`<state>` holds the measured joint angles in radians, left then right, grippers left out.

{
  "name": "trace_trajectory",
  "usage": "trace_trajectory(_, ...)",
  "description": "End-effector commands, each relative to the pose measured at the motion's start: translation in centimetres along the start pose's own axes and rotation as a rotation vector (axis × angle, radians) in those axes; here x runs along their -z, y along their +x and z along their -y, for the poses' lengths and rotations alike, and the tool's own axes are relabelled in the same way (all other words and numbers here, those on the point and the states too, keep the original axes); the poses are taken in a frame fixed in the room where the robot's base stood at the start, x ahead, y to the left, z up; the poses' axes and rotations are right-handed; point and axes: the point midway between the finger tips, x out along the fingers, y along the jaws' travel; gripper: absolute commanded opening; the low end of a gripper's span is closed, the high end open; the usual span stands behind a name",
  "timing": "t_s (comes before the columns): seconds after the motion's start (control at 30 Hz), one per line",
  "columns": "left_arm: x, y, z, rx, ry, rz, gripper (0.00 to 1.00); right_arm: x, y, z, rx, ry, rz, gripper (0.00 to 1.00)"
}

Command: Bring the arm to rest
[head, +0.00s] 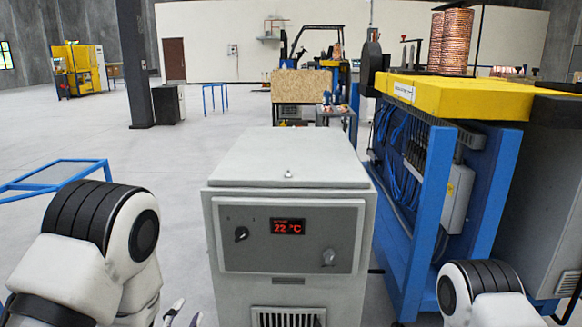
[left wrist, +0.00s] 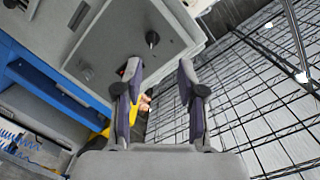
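My left arm (head: 95,250) comes in at the lower left of the head view. Its gripper (head: 185,312) shows only by its fingertips at the bottom edge, just left of the grey cabinet. In the left wrist view the two fingers of the left gripper (left wrist: 160,72) stand apart with nothing between them. My right arm (head: 480,290) shows only as a white and black joint at the lower right; its gripper is out of view.
The grey cabinet (head: 290,160) has knobs and a red "22 °C" display (head: 287,227). Its panel (left wrist: 120,40) shows tilted in the left wrist view. A blue-framed machine with a yellow top (head: 460,95) stands right. A blue-framed table (head: 60,172) is left, with open floor beyond.

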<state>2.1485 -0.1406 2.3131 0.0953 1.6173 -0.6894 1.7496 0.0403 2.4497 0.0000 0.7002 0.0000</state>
Motion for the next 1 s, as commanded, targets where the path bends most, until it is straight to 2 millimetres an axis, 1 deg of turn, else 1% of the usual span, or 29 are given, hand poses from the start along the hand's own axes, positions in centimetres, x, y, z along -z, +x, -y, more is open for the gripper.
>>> trace_trajectory(0.03,0.3,-0.5,0.7,-0.012,-0.004,0.019,0.4,0.0,-1.8,0.0,0.0,0.0,0.0,0.67)
trace_trajectory(0.13,-0.5,-1.5,0.7,-0.047,-0.016,0.073,0.4,0.0,-4.1,0.0,0.0,0.0,0.0,0.67)
trace_trajectory(0.23,-1.8,-3.3,0.4,-0.111,-0.039,0.161,0.4,0.0,-6.9,0.1,0.0,0.0,0.0,0.67)
trace_trajectory(0.27,-2.3,-4.0,0.2,-0.136,-0.052,0.198,0.4,0.0,-7.9,0.1,0.0,0.0,0.0,0.67)
trace_trajectory(0.33,-3.8,-6.3,-0.3,-0.21,-0.096,0.305,0.4,0.0,-10.6,0.1,0.0,0.0,0.0,0.67)
trace_trajectory(0.37,-4.5,-7.7,-0.6,-0.248,-0.123,0.362,0.4,0.0,-11.8,0.1,0.0,0.0,0.0,0.67)
trace_trajectory(0.43,-6.4,-12.1,-1.6,-0.355,-0.215,0.543,0.4,0.0,-15.2,0.1,0.0,0.0,0.0,0.67)
trace_trajectory(0.47,-7.4,-14.3,-2.3,-0.399,-0.261,0.631,0.4,0.0,-16.2,0.1,0.0,0.0,0.0,0.67)
trace_trajectory(0.5,-8.5,-17.2,-3.2,-0.45,-0.323,0.745,0.4,0.1,-17.3,0.1,0.0,0.0,-0.001,0.67)
trace_trajectory(0.53,-9.1,-19.3,-3.7,-0.484,-0.368,0.829,0.4,0.1,-17.9,0.1,0.0,0.0,-0.001,0.67)
trace_trajectory(0.57,-9.7,-21.3,-4.4,-0.511,-0.412,0.911,0.4,0.1,-18.1,0.1,0.0,0.0,-0.001,0.67)
trace_trajectory(0.6,-10.5,-23.7,-5.3,-0.539,-0.47,1.019,0.4,0.0,-18.1,0.1,0.0,0.0,-0.001,0.67)
trace_trajectory(0.7,-11.6,-28.2,-7.0,-0.571,-0.592,1.251,0.4,0.0,-17.2,0.1,0.0,0.0,0.0,0.67)
trace_trajectory(0.73,-11.6,-29.2,-7.2,-0.572,-0.617,1.302,0.4,0.0,-17.1,0.1,0.0,0.0,0.001,0.67)
trace_trajectory(0.8,-11.7,-30.4,-7.4,-0.557,-0.662,1.381,0.4,-0.1,-17.1,0.1,0.0,0.0,0.001,0.67)
trace_trajectory(1.0,-11.7,-30.5,-7.4,-0.538,-0.686,1.398,0.4,0.0,-17.1,0.1,0.0,0.0,0.0,0.67)
